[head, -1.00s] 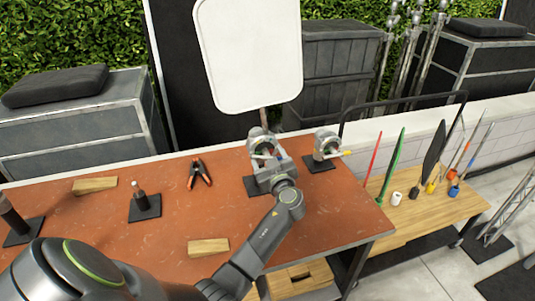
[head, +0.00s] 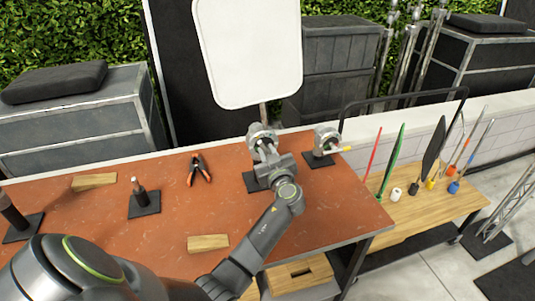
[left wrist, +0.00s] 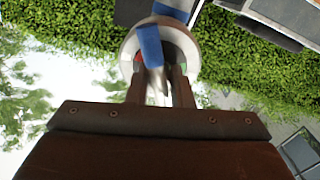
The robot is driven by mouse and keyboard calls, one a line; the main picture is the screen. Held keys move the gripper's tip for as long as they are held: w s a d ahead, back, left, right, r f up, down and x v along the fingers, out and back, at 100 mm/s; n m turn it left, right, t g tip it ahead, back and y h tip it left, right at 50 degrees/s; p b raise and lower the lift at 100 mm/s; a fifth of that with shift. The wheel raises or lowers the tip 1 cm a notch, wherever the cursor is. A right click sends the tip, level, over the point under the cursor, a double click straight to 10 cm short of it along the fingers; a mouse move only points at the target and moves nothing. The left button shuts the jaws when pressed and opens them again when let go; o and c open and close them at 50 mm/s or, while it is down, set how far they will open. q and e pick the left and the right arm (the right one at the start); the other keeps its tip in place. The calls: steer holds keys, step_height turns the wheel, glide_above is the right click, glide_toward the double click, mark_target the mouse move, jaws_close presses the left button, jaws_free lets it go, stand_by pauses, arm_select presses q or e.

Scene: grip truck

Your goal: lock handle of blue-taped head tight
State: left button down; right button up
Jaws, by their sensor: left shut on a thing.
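The blue-taped head (head: 262,133) is a grey grip head on a dark base plate near the back edge of the red-brown table. My left gripper (head: 267,153) reaches it from the front and hides much of it and its handle. In the left wrist view the handle's blue tape (left wrist: 150,45) lies across the round head (left wrist: 181,42). The handle's metal end (left wrist: 160,88) is between my left gripper's fingers (left wrist: 160,85), which are shut on it. My right gripper is not in view.
A second head (head: 325,136) with a yellow-tipped handle stands close on the right. A white panel (head: 248,50) rises behind. Orange-handled pliers (head: 200,168), wooden blocks (head: 208,243) and a post on a black plate (head: 145,203) lie to the left and front.

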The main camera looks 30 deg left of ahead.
arm_select(q)
steer(key=m+b, duration=0.1)
steer(key=m, duration=0.1)
steer(key=shift+f+m+b, duration=0.1)
steer(key=shift+m+b, duration=0.2)
steer(key=shift+b, duration=0.1)
steer(key=m+b, duration=0.1)
steer(key=m, duration=0.1)
steer(key=shift+m, duration=0.4)
steer(key=m, duration=0.3)
steer(key=shift+m, duration=0.3)
steer(key=m, duration=0.3)
steer(key=shift+m, duration=0.4)
steer(key=m+p, duration=0.1)
steer(key=m, duration=0.2)
steer(key=shift+m, duration=0.3)
steer(key=m+p, duration=0.1)
steer(key=m, duration=0.2)
steer(key=shift+m, duration=0.3)
steer(key=m+p, duration=0.3)
steer(key=m, duration=0.2)
steer(key=shift+s, duration=0.1)
steer(key=c, duration=2)
jaws_free()
steer(key=m+p, duration=0.1)
steer(key=m, duration=0.2)
steer(key=shift+p, duration=0.4)
steer(key=shift+o, duration=0.4)
steer(key=shift+m, duration=0.7)
